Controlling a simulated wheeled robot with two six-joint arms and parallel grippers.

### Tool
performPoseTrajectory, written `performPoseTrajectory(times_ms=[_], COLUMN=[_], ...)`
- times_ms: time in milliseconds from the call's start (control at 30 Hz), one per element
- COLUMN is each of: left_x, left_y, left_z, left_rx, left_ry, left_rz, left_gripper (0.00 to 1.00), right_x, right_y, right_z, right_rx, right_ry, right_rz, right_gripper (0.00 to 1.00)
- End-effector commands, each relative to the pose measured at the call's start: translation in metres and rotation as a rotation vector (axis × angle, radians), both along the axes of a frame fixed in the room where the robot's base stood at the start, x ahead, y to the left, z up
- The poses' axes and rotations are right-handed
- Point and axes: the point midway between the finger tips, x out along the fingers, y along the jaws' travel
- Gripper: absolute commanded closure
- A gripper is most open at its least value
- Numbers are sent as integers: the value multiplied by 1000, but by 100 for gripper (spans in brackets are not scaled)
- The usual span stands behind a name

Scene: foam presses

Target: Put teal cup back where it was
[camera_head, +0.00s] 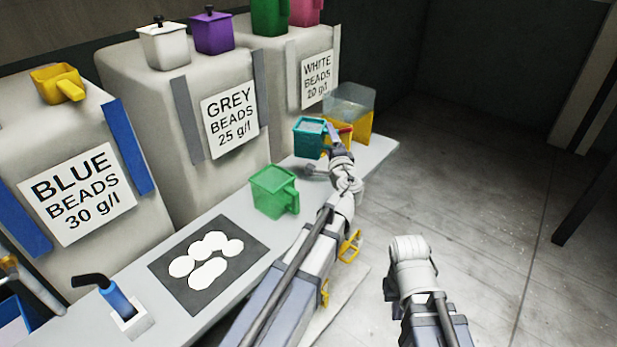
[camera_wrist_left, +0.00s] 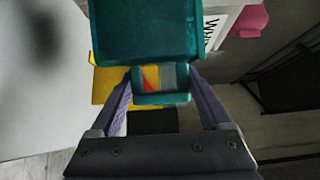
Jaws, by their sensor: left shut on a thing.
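The teal cup (camera_head: 307,139) is near the far end of the grey bench, in front of the white beads sack; I cannot tell whether it touches the bench. It looks upright. My left gripper (camera_head: 331,142) is shut on its handle from the right side. In the left wrist view the cup (camera_wrist_left: 145,30) fills the upper middle, with its handle (camera_wrist_left: 162,98) between the two fingers (camera_wrist_left: 160,92). Of my right arm only a link shows at the lower right; its gripper is not in view.
A green cup (camera_head: 272,192) stands mid-bench, near a dark mat (camera_head: 235,262) with white discs. A yellow bin with a clear top (camera_head: 355,112) is just behind the teal cup. More cups stand on the sacks: yellow (camera_head: 57,82), white (camera_head: 165,45), purple (camera_head: 212,32), green (camera_head: 268,17), pink (camera_head: 305,10).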

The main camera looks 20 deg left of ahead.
Motion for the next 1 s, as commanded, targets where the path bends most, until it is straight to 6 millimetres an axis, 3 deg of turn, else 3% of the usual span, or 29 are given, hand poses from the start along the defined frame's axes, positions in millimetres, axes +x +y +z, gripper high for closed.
performPoseTrajectory(times_ms=[167, 500, 800, 1000], left_x=[0, 0, 0, 0], left_y=[0, 0, -1, -1], left_z=[-10, -60, -66, -87], left_rx=[0, 0, 0, 0], left_ry=[0, 0, 0, 0], left_rz=[-1, -1, -2, -2], left_gripper=[84, 84, 84, 84], right_x=[0, 0, 0, 0], right_y=[0, 0, 0, 0], right_z=[-10, -60, -66, -87], right_rx=[0, 0, 0, 0], right_ry=[0, 0, 0, 0], right_rz=[0, 1, 1, 1], right_gripper=[100, 100, 100, 100])
